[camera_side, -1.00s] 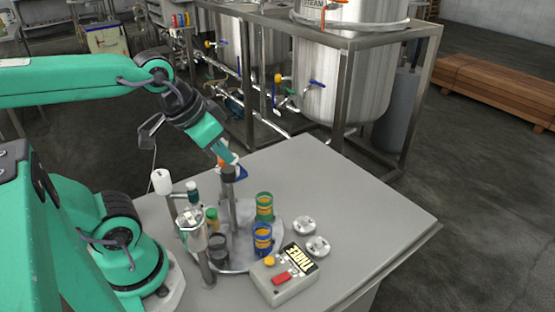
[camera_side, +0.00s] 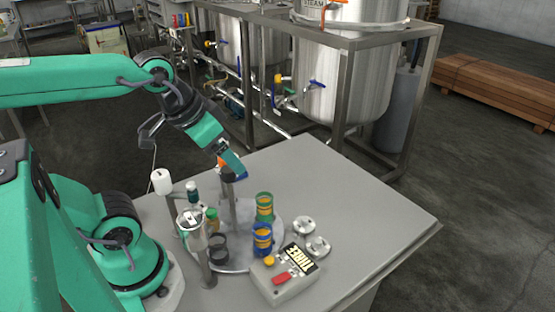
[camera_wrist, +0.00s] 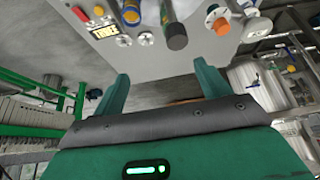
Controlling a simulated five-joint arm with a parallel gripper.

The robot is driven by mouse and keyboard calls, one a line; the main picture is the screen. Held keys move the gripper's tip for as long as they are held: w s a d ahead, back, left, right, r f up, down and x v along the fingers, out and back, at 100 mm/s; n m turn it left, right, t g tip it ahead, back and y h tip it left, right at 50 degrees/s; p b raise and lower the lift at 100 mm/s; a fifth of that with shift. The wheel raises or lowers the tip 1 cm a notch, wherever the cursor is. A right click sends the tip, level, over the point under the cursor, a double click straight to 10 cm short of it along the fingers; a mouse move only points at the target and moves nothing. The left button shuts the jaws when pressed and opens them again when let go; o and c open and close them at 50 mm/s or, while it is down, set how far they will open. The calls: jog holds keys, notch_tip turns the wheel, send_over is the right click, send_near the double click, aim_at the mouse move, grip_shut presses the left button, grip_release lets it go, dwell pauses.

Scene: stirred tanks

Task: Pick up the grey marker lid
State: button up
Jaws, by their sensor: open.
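Two small round grey lids with raised knobs lie flat on the grey table, right of the turntable. In the side view the far lid (camera_side: 304,226) and the near lid (camera_side: 318,246) are close together; in the wrist view they also show (camera_wrist: 145,38) (camera_wrist: 122,40). I cannot tell which one is the marker lid. My gripper (camera_side: 235,169) is open and empty, up and left of both lids, in front of the dark-topped post in the side view. In the wrist view its fingers (camera_wrist: 162,74) are wide apart with nothing between them.
The round turntable (camera_side: 240,262) carries a green cup (camera_side: 264,206), a blue cup (camera_side: 262,239) and a dark cup (camera_side: 217,247) around the post. A control box (camera_side: 283,286) marked THREE stands beside the near lid. The table's right side is clear.

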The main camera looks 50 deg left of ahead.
jog(key=shift+w, duration=0.15)
jog(key=n+g, duration=0.2)
jog(key=g, duration=0.3)
send_over(319, 241)
notch_tip(319, 241, down, 16)
jog(key=shift+a+r, duration=0.1)
jog(key=shift+r, duration=0.15)
jog(key=shift+w+f+g, duration=0.15)
jog(key=shift+f+g, duration=0.15)
jog(key=shift+f, duration=1.3)
jog(key=shift+f, duration=0.1)
